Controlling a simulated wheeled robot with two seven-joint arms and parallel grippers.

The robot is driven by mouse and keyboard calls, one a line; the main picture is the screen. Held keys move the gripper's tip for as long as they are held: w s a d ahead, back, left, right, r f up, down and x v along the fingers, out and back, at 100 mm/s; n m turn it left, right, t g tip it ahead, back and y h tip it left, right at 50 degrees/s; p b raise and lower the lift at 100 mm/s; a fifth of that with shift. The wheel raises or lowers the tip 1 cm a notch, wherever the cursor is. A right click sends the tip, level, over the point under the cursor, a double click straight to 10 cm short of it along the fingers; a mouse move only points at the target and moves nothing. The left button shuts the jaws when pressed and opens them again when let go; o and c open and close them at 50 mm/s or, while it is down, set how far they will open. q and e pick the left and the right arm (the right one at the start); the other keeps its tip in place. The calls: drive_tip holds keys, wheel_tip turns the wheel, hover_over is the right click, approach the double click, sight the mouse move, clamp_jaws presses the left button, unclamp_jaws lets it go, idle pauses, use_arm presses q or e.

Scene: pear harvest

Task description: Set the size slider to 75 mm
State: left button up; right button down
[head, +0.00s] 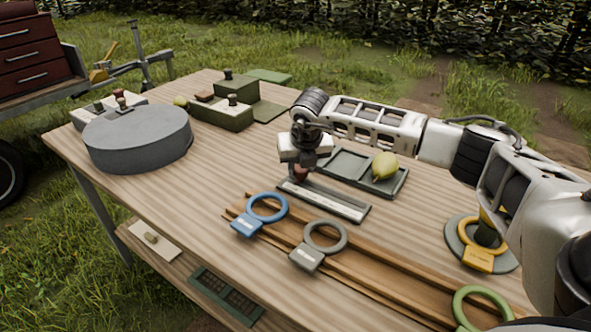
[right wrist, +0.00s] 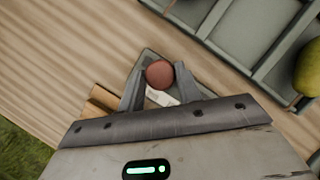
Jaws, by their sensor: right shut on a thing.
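The size slider (head: 334,202) is a narrow grey-framed strip with a pale scale, lying near the middle of the wooden table. Its round red-brown knob (right wrist: 160,74) sits between the fingers of my right gripper (right wrist: 157,88) in the right wrist view. In the head view my right gripper (head: 300,170) is low over the strip's left end, shut on the knob, which shows just below it. The scale marks are too small to read, and the wrist and fingers hide part of that end. My left gripper is not in view.
A grey compartment tray (head: 345,160) with a green pear (head: 384,166) stands just behind the slider. Blue (head: 267,208) and grey (head: 325,237) sizing rings lie in front on a wooden rack. A yellow ring (head: 482,238) lies at right. A grey round drum (head: 138,140) stands at left.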

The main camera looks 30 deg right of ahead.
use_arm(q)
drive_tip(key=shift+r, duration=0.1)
use_arm(e)
drive_tip(key=shift+w+a+r, duration=0.1)
drive_tip(key=shift+w, duration=0.05)
drive_tip(key=c, duration=1.3)
unclamp_jaws()
drive_tip(key=o, duration=0.3)
drive_tip(key=shift+w, duration=0.1)
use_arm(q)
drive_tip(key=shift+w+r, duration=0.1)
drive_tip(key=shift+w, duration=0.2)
use_arm(e)
drive_tip(key=shift+o, duration=0.2)
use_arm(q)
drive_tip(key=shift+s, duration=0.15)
use_arm(e)
drive_tip(key=v, duration=1.6)
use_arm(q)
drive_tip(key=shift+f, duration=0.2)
